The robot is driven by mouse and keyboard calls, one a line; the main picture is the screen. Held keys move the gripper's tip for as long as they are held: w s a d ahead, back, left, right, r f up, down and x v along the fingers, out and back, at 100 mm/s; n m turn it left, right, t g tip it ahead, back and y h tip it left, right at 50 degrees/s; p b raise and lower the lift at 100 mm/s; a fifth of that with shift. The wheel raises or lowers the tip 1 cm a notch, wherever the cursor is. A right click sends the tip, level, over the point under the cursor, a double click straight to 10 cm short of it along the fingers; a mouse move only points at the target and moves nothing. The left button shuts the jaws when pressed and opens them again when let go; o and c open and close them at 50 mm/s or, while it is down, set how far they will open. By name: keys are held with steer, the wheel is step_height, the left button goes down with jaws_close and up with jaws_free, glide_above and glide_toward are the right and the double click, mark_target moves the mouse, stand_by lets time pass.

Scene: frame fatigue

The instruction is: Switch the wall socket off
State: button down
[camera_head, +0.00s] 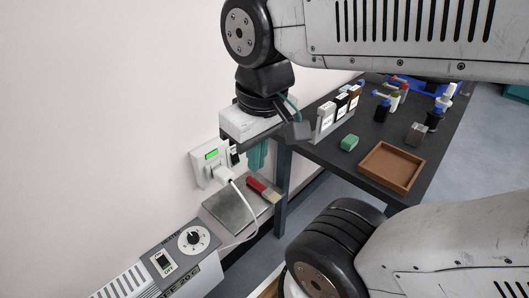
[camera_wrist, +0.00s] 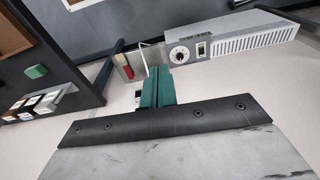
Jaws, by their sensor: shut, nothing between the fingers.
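The white wall socket (camera_head: 205,170) is on the wall left of the table in the head view. It has a lit green display and a small dark rocker switch (camera_head: 234,156) at its right side. A white plug (camera_head: 222,174) sits in it, with a white cable running down. My gripper (camera_head: 257,158), with teal fingers, is shut and empty, just right of the switch in the picture; I cannot tell whether it touches. In the wrist view the shut fingers (camera_wrist: 156,84) hide most of the socket. The switch's position is too small to tell.
A heater (camera_head: 180,252) with a dial and its own switch stands below the socket. A metal plate (camera_head: 233,211) bears a red-handled brush (camera_head: 262,190). The dark table (camera_head: 330,150) at right holds a brown tray (camera_head: 391,167), a green block (camera_head: 349,143) and several bottles.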

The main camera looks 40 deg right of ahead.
steer(key=shift+d, duration=0.2)
steer(key=w+d+f+m+t, duration=0.1)
steer(key=w+d+f+m, duration=0.25)
steer(key=w, duration=0.25)
steer(key=w+d+f+m+y, duration=0.1)
steer(key=w+d+f+m, duration=0.2)
steer(key=w+f+m, duration=0.25)
steer(key=w+d+f+m+t, duration=0.1)
steer(key=w+d+f+m, duration=0.25)
steer(key=w, duration=0.35)
steer(key=w+d+f+m+h, duration=0.1)
steer(key=w+d+f+m, duration=0.1)
steer(key=d+f+m, duration=0.3)
steer(key=shift+d+f, duration=0.5)
steer(key=shift+d, duration=0.45)
steer(key=shift+w, duration=0.1)
